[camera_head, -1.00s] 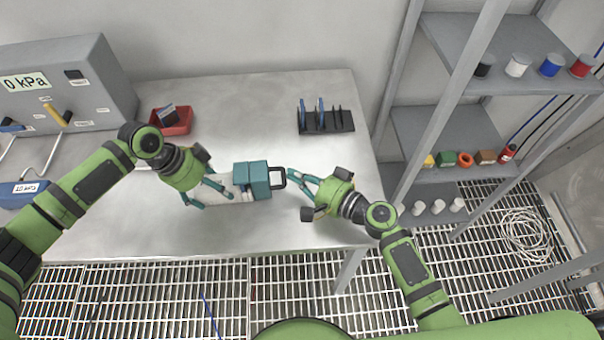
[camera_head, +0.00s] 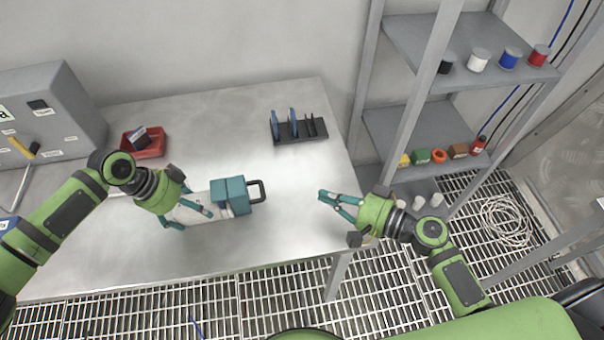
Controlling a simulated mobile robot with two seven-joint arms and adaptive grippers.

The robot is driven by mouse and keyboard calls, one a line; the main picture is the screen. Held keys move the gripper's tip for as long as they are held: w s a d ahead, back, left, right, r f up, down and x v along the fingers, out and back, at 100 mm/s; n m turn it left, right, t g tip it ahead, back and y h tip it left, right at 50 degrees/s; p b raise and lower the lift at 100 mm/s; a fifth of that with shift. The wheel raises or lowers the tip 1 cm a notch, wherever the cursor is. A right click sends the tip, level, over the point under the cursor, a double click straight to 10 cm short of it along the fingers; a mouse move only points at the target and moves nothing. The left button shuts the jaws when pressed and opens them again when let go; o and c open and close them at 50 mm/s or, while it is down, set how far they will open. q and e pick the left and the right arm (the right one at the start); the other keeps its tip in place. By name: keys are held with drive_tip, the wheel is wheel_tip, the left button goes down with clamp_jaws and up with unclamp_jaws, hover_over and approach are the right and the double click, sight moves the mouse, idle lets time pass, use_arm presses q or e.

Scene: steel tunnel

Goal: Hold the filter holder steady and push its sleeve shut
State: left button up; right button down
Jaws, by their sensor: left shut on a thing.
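The filter holder lies on the steel table, with a pale body (camera_head: 188,213) at left and a teal sleeve (camera_head: 238,196) at right. A dark loop handle (camera_head: 257,190) sticks out of the sleeve's right end. A little pale surface shows beside the sleeve's near left edge. My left gripper (camera_head: 205,202) is shut on the pale body, its fingers along the body and partly hiding it. My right gripper (camera_head: 323,197) is to the right of the handle, clear of it, above the table's right part.
A dark rack (camera_head: 299,130) with blue plates stands at the back right of the table. A red bin (camera_head: 146,145) and a grey gauge box (camera_head: 50,115) are at the left. A shelf unit (camera_head: 420,130) stands beyond the right edge. The table between rack and holder is clear.

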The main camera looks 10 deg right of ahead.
use_arm(q)
drive_tip(key=shift+s+f, duration=0.2)
use_arm(e)
drive_tip(key=shift+d, duration=0.1)
use_arm(q)
drive_tip(key=o, duration=1.2)
drive_tip(key=shift+w, duration=0.15)
drive_tip(key=shift+r, duration=0.1)
